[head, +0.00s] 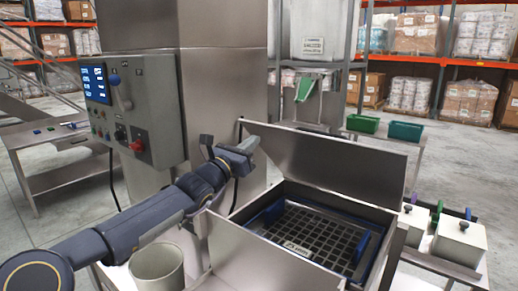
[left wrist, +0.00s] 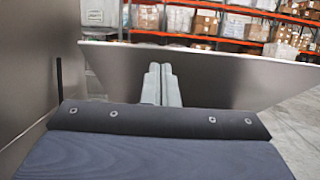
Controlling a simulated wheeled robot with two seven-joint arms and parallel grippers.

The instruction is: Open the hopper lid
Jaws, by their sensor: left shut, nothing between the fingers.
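The hopper (head: 215,232) is a steel box at lower centre in the head view. Its lid (head: 340,165), a flat steel panel, stands raised and tilted along the back edge. The opening is uncovered and shows a dark grate (head: 322,237) with blue edging inside. My left gripper (head: 249,143) is shut and empty, near the upper left end of the lid. In the left wrist view the closed fingers (left wrist: 160,84) point at the lid (left wrist: 225,75), which spans the view behind them. I cannot tell whether they touch it. My right gripper is not in view.
A control box (head: 135,108) with a blue screen hangs on the steel column (head: 222,75) at left. A grey bucket (head: 158,265) stands below my left arm. White lidded boxes (head: 459,240) stand to the right. Green bins (head: 406,131) sit behind the lid.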

